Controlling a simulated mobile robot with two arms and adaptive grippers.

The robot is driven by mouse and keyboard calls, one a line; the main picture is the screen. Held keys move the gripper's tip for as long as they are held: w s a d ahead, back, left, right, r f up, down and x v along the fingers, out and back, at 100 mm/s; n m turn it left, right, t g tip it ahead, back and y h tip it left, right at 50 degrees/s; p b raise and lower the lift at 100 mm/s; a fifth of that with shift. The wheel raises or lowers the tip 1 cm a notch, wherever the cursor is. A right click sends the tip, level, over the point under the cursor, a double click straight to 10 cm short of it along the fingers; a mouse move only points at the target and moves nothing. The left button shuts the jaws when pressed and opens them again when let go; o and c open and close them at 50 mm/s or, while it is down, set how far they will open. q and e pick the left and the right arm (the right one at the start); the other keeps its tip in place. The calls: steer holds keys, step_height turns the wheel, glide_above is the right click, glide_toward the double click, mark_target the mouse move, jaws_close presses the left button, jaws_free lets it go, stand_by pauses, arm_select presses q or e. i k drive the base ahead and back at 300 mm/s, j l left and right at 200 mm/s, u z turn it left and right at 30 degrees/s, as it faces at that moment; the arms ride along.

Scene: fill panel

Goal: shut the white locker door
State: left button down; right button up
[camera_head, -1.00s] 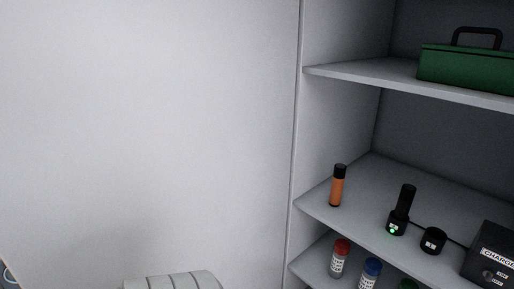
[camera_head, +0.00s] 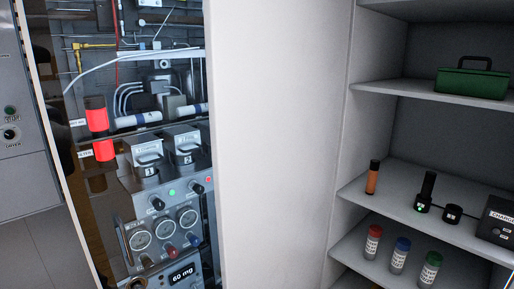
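The white locker door (camera_head: 280,140) is a tall plain panel in the middle of the head view. It stands open, meeting the left front edge of the white locker (camera_head: 352,150). The locker's shelves are exposed on the right. The door's top and bottom run out of the picture, and no handle shows on it. Neither of my grippers is in view.
The locker holds a green toolbox (camera_head: 472,84), an orange cylinder (camera_head: 372,178), a black flashlight (camera_head: 426,190), a charger box (camera_head: 497,220) and red, blue and green capped bottles (camera_head: 400,256). Left of the door is a fill panel (camera_head: 150,190) with gauges, knobs and hoses.

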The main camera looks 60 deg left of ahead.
mark_target(275, 72)
steer(key=k+j, duration=0.2)
steer(key=j, duration=0.15)
steer(key=k+j+u, duration=0.1)
steer(key=j, duration=0.25)
steer(key=k+j+u, duration=0.1)
steer(key=k+j, duration=0.4)
steer(key=j, duration=0.3)
steer(key=k+j+u, duration=0.1)
steer(key=j, duration=0.25)
steer(key=k+j, duration=0.2)
steer(key=j, duration=0.2)
steer(key=i+l, duration=0.15)
steer(key=l, duration=0.15)
steer(key=i+l+u, duration=0.1)
steer(key=l, duration=0.2)
steer(key=i+l, duration=0.2)
steer(key=l, duration=0.1)
